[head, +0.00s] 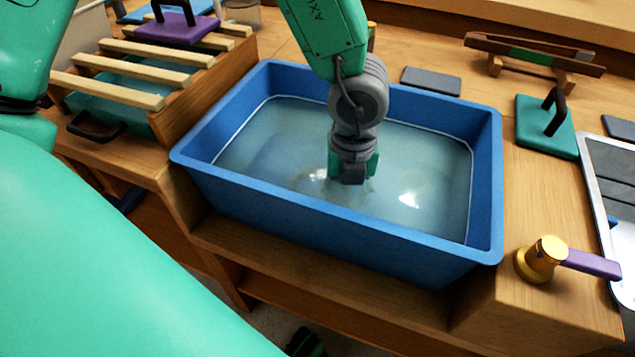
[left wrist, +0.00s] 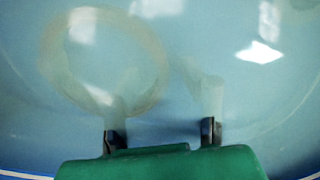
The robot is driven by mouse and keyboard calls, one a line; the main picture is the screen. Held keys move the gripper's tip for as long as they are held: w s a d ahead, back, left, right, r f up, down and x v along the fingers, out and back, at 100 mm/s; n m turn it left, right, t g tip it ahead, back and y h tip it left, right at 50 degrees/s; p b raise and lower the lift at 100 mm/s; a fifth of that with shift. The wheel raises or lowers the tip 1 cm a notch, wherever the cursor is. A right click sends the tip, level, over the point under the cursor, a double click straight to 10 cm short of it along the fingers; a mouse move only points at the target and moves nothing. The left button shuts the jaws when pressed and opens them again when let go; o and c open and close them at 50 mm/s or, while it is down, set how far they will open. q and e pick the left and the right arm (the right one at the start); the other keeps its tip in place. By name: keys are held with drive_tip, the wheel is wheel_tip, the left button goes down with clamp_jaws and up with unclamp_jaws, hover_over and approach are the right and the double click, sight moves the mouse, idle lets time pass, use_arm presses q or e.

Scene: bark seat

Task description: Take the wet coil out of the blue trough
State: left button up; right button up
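The blue trough (head: 345,213) stands on the wooden bench, filled with cloudy pale-blue water. The coil (left wrist: 160,75) shows in the left wrist view as a faint tan ring under the water, left of centre. I cannot make it out clearly in the head view. My left gripper (head: 353,178) points down into the middle of the trough. In the left wrist view my left gripper (left wrist: 163,133) has its two fingers apart, their lower parts blurred by the water. The left finger reaches close to the ring's near edge; contact cannot be told. My right gripper is out of view.
A slatted wooden rack (head: 150,72) stands left of the trough. To the right are a brass-headed tool with a purple handle (head: 592,263) and a teal block with a black handle (head: 546,126). A wooden stand (head: 533,54) and dark slab (head: 431,81) lie behind.

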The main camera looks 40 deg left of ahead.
use_arm(q)
drive_tip(key=shift+d+f, duration=0.25)
drive_tip(key=shift+f, duration=0.1)
drive_tip(key=shift+d+r, duration=0.1)
drive_tip(key=shift+r, duration=0.05)
drive_tip(key=c, duration=0.6)
drive_tip(key=shift+a, duration=0.3)
clamp_jaws()
drive_tip(key=shift+a, duration=0.15)
